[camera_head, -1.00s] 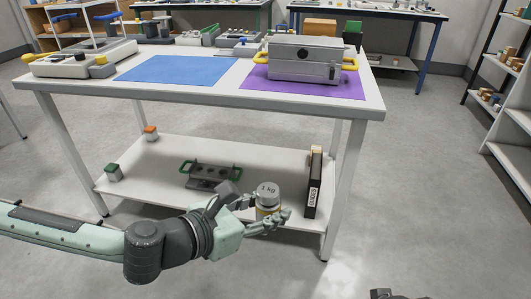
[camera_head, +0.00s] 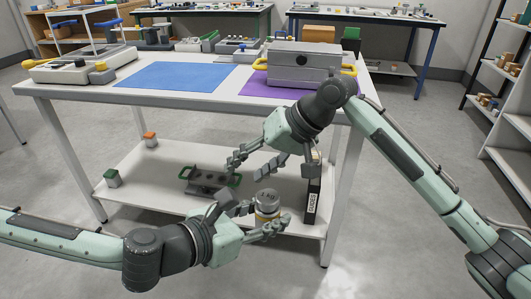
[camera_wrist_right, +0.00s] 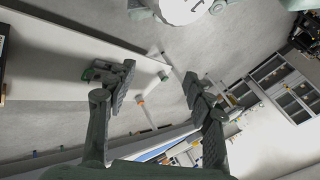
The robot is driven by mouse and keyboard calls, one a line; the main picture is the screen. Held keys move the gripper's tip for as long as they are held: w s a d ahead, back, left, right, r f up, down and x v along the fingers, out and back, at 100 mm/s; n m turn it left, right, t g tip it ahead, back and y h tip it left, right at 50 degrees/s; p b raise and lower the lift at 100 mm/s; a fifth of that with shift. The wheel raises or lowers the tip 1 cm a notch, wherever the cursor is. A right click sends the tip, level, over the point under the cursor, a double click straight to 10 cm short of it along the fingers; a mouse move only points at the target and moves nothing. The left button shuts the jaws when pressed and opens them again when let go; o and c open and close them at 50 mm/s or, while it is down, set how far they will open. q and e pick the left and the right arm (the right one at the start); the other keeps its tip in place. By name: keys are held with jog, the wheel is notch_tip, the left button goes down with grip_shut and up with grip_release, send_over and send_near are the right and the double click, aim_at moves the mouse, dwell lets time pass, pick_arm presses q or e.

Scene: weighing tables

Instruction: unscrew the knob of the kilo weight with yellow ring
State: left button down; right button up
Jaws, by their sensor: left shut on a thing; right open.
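The kilo weight (camera_head: 267,206), a silver cylinder with a yellow ring low on it, stands upright over the front of the lower shelf. My left gripper (camera_head: 262,217) is shut on its sides, with one finger on either side. Its knob is too small to make out clearly in the head view. My right gripper (camera_head: 246,168) is open and empty, above and slightly left of the weight. In the right wrist view, its open fingers (camera_wrist_right: 160,90) have nothing between them, and the weight's pale round top (camera_wrist_right: 182,8) is cut off by the upper edge.
The lower shelf (camera_head: 150,185) also holds a dark block with green handles (camera_head: 205,180), a black binder (camera_head: 313,200), and small green-topped (camera_head: 111,177) and orange-topped (camera_head: 150,139) blocks. The tabletop (camera_head: 215,104) lies above, with a metal case (camera_head: 290,70) on it.

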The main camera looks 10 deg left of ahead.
aim_at(266, 195)
jog(key=s+d+r+n+h, duration=0.1)
jog(key=s+r+h, duration=0.1)
jog(key=r, duration=0.1)
jog(key=s+d+r+n+g+h, duration=0.1)
jog(key=s+r+h, duration=0.2)
jog(key=s+d+r+n+h, duration=0.1)
jog(key=s+d+r+h, duration=0.1)
jog(key=r, duration=0.1)
jog(key=shift+s+n, duration=0.25)
jog(key=shift+n, duration=0.05)
jog(key=shift+d+f+h, duration=0.1)
jog(key=shift+h, duration=0.2)
jog(key=shift+f, duration=0.4)
notch_tip(266, 195, down, 7)
jog(key=shift+r, duration=0.1)
